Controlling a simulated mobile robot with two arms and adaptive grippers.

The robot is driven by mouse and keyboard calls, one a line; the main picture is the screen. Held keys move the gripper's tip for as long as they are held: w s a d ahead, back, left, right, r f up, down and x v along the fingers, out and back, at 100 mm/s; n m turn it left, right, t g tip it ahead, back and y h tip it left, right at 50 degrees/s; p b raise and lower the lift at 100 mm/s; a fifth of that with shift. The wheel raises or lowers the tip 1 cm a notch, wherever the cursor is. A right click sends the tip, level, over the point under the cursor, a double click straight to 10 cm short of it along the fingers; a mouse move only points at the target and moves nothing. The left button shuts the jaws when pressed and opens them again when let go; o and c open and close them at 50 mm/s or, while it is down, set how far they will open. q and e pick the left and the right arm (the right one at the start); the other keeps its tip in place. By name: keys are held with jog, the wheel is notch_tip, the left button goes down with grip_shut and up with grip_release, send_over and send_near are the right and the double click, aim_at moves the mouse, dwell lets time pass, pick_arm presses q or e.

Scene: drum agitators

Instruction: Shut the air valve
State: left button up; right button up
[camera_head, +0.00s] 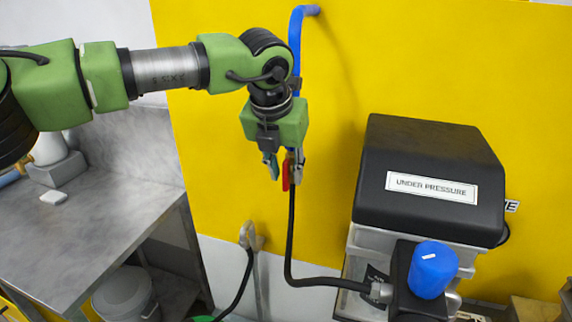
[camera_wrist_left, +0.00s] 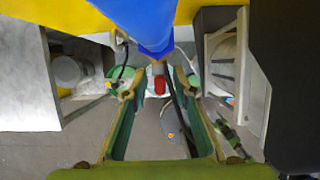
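The air valve's red handle (camera_head: 286,173) points down, roughly in line with the blue air pipe (camera_head: 295,40) above and the black hose (camera_head: 291,230) below. My left gripper (camera_head: 283,168) points down at the valve, in front of the pipe. In the left wrist view its fingers (camera_wrist_left: 160,92) are spread apart, and the red handle (camera_wrist_left: 160,84) shows between them. I cannot tell whether either finger touches the handle. The blue pipe (camera_wrist_left: 150,25) fills the top of that view. The valve body is mostly hidden by the gripper. My right gripper is not in view.
A black-covered machine marked "UNDER PRESSURE" (camera_head: 430,165) with a blue cap (camera_head: 433,270) stands to the right. A grey metal bench (camera_head: 110,215) is at the left, with a lidded drum (camera_head: 122,295) beneath. The yellow wall (camera_head: 400,60) is close behind the valve.

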pick_arm(q)
jog(key=shift+f, duration=0.25)
jog(key=shift+w, duration=0.1)
grip_shut()
jog(key=shift+d+f+b, duration=0.1)
jog(key=shift+f+b, duration=0.05)
jog(key=shift+b, duration=0.35)
jog(key=y+b, duration=0.2)
jog(key=b, duration=0.1)
jog(key=shift+d+f+m+t+y+b, duration=0.2)
jog(key=shift+d+m+t+y+b, duration=0.1)
jog(key=shift+t+y, duration=0.1)
jog(key=shift+r+t+y+b, duration=0.15)
jog(key=shift+t+y+b, duration=0.15)
jog(key=shift+y+b, duration=0.35)
jog(key=shift+r+m+y, duration=0.1)
jog(key=shift+m+y, duration=0.2)
jog(key=shift+y, duration=0.15)
jog(key=shift+a, duration=0.1)
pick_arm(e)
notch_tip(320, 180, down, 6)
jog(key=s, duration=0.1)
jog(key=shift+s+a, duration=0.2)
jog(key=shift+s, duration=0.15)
pick_arm(q)
jog(key=shift+r, duration=0.1)
